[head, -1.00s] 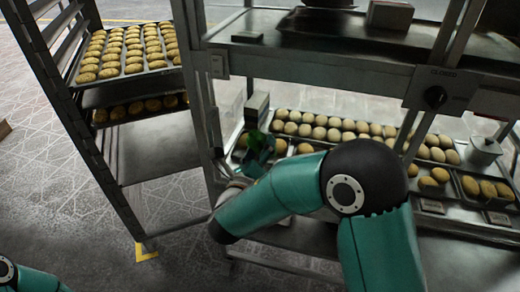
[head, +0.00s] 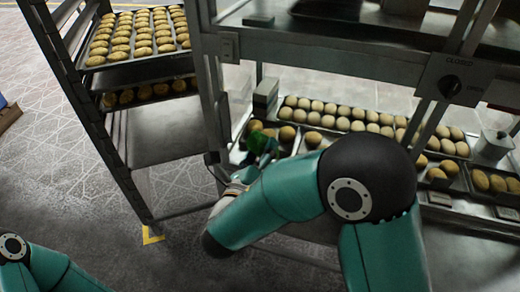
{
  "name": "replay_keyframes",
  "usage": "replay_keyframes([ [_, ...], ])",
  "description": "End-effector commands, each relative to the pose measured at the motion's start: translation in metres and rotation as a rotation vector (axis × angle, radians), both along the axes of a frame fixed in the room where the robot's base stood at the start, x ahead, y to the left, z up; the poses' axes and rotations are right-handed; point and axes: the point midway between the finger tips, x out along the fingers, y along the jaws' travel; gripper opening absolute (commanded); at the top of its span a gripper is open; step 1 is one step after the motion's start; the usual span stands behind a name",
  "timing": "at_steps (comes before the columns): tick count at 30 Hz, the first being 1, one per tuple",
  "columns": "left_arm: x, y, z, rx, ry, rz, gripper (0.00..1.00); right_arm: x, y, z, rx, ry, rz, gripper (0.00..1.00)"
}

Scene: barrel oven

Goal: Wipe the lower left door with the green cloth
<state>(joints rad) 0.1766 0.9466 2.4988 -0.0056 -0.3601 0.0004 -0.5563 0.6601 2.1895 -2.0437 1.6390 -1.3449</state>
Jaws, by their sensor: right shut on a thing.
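The green cloth (head: 262,143) is a small, dark green, crumpled patch near the left end of the bun trays, just right of the upright metal post. My right gripper (head: 252,160) is shut on it. The gripper is small and partly hidden behind my teal right forearm, so its fingers are hard to make out. I cannot clearly make out the lower left door's panel, or whether the cloth touches it. Only a teal link of my left arm shows at the lower left; its gripper is out of view.
A rack (head: 165,140) with trays of golden buns stands on the left. Trays of pale buns (head: 345,117) lie behind my right arm. A dark knob (head: 449,88) marked CLOSED and OPEN sits on the metal frame at right.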

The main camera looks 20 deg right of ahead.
Motion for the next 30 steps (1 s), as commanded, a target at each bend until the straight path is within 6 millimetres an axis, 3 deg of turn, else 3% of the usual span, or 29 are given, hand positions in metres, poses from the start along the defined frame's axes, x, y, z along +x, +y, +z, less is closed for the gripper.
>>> replay_keyframes([
  [17, 0.000, 0.000, 0.001, 0.000, 0.000, 0.000, 0.40, -0.024, 0.017, 0.000, 0.000, -0.001, 0.001, 0.36],
  [30, 0.000, 0.000, 0.001, 0.000, 0.000, 0.000, 0.40, -0.024, 0.017, 0.000, 0.000, 0.000, 0.000, 0.36],
])
